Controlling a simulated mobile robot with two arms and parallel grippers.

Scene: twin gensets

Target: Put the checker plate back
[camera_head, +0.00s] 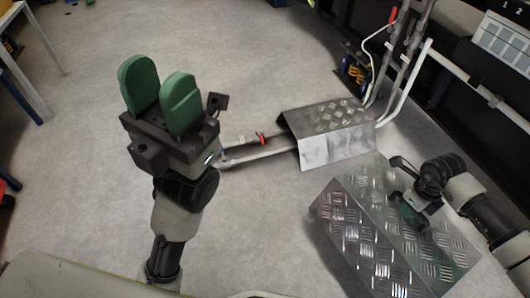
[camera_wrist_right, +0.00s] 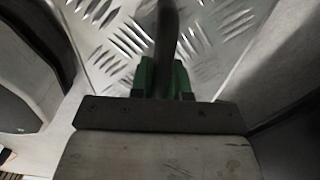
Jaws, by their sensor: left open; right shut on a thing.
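A bent silver checker plate (camera_head: 365,232) is at the lower right of the head view. My right gripper (camera_head: 408,212) reaches it from the right and is shut on it. In the right wrist view, the gripper's green fingers (camera_wrist_right: 165,78) close around a dark bar, which looks like a handle, in front of the patterned plate (camera_wrist_right: 118,38). The fingertips are partly hidden. A second bent checker plate (camera_head: 328,128) sits farther back over a pale tube frame. My left gripper (camera_head: 160,95) is raised at left, its green fingers apart and empty.
A cart-like tube frame (camera_head: 403,85) with a red grip (camera_head: 392,15) stands behind the second plate. A low tube (camera_head: 262,152) runs left from it. Dark machinery lines the right edge. Grey floor (camera_head: 260,55) is open in the middle.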

